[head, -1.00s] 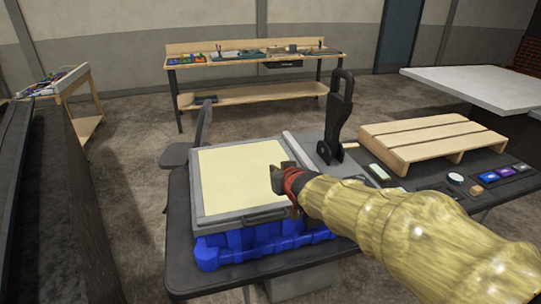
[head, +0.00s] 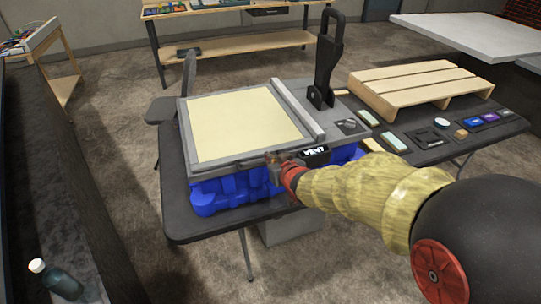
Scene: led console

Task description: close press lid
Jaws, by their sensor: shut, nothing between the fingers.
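The press stands on a dark table (head: 205,226). It has a blue base (head: 225,190) and a grey-framed lid with a cream panel (head: 245,118). The lid looks about level above the base; I cannot tell if it is fully down. A black lever (head: 326,60) stands upright at the press's back right. My gripper (head: 272,162) is shut and empty at the lid's front edge, right of its middle. Its fingertips are close to the edge, and I cannot tell if they touch. The lid's front handle is largely hidden by my gripper.
A chair (head: 163,108) stands behind left. A dark bottle (head: 58,280) is at lower left. A workbench (head: 235,48) stands behind, with open floor between.

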